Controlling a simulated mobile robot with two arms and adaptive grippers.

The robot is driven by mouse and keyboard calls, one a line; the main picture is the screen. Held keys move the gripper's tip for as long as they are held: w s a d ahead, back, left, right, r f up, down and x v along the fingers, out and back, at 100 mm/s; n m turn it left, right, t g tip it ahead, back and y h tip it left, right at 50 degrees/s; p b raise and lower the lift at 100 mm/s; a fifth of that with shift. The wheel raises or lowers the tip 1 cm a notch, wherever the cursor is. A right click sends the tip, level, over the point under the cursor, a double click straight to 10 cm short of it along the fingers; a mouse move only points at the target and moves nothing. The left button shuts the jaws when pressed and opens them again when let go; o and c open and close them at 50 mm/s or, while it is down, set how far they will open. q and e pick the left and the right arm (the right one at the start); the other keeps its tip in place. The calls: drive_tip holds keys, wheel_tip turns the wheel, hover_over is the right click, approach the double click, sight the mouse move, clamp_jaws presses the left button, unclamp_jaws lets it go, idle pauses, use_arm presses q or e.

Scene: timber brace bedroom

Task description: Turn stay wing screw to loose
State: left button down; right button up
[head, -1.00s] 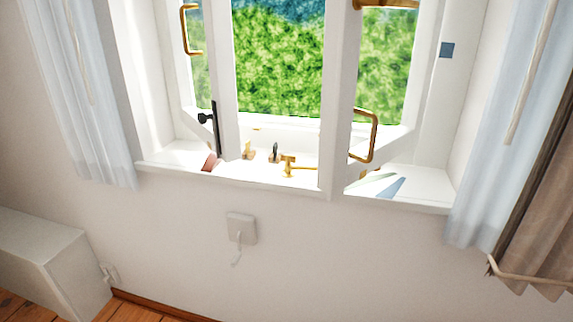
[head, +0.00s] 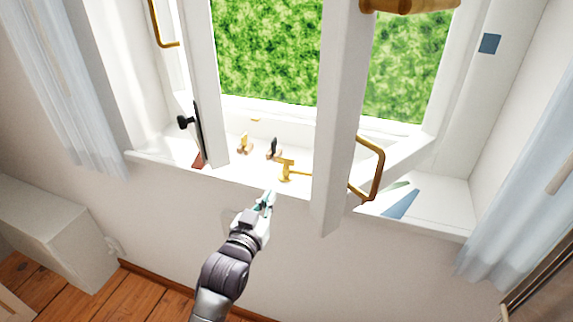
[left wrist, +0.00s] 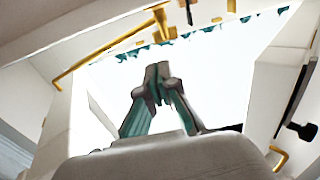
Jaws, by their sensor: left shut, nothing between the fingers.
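On the window sill stands a brass fitting (head: 286,169) with a T-shaped top and a thin brass arm running right; it looks like the stay with its wing screw, though its details are too small to tell its setting. My left gripper (head: 268,197) is shut and empty, just in front of the sill edge, below and left of the brass fitting, apart from it. In the left wrist view the closed fingertips (left wrist: 157,72) point up against bright light. My right gripper is not in view.
Small pegs with wooden bases, one brass (head: 244,143) and one black (head: 273,148), stand on the sill. A black bar with a knob (head: 185,121) is at left. The open sash (head: 340,120) with a brass handle (head: 376,170) juts out at right. A blue flat piece (head: 401,204) lies on the sill.

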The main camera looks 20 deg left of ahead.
sight(290, 162)
use_arm(q)
drive_tip(key=w+p, duration=0.1)
drive_tip(key=w, duration=0.5)
drive_tip(key=w+p, duration=0.1)
drive_tip(key=w, duration=0.4)
drive_tip(key=shift+w+d+p, duration=0.2)
drive_tip(key=shift+w+p, duration=0.1)
drive_tip(key=shift+w, duration=0.05)
drive_tip(key=shift+w+f, duration=0.15)
drive_tip(key=shift+w, duration=0.55)
